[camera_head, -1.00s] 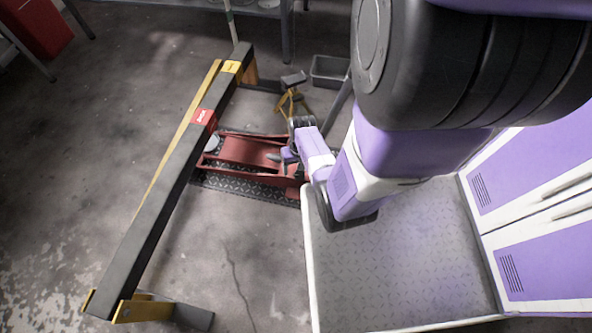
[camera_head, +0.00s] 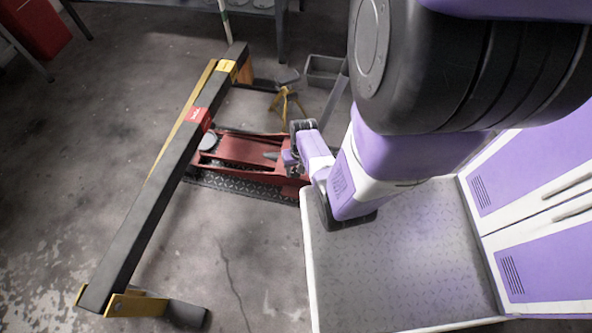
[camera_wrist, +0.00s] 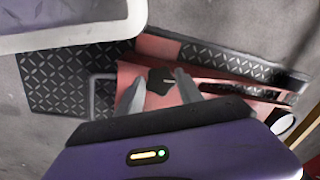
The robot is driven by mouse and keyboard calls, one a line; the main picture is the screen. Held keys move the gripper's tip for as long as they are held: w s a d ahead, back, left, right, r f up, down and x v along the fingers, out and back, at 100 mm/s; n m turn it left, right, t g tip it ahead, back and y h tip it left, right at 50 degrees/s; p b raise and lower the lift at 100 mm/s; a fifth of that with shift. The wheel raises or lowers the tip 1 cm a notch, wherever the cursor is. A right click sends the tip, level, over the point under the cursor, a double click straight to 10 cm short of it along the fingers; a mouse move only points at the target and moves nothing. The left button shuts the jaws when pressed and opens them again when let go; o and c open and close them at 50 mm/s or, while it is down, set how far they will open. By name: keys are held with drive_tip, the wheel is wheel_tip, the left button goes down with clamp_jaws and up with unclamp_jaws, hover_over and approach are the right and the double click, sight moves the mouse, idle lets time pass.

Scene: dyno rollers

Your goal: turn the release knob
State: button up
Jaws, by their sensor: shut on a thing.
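The red floor jack (camera_head: 250,150) lies low on a dark tread mat, with its round saddle to the left. My gripper (camera_head: 290,158) reaches down over the jack's right end, seen small and partly covered by my wrist. In the wrist view the two grey fingers of my gripper (camera_wrist: 160,86) point at the red jack body (camera_wrist: 128,76). They stand on either side of a dark knob (camera_wrist: 162,78), which I take to be the release knob, and are shut on it. Its turned angle cannot be told.
A long dark beam (camera_head: 150,205) with yellow feet stands left of the jack. A yellow jack stand (camera_head: 286,103) and grey bin (camera_head: 325,70) are behind. The white rim of my base tray (camera_head: 309,260) is close on the right. Bare floor lies in front.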

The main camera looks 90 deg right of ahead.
drive_tip(key=shift+s+a+f+m+t+p, duration=0.2)
drive_tip(key=shift+a+m+t+p, duration=0.25)
drive_tip(key=shift+m+t, duration=0.55)
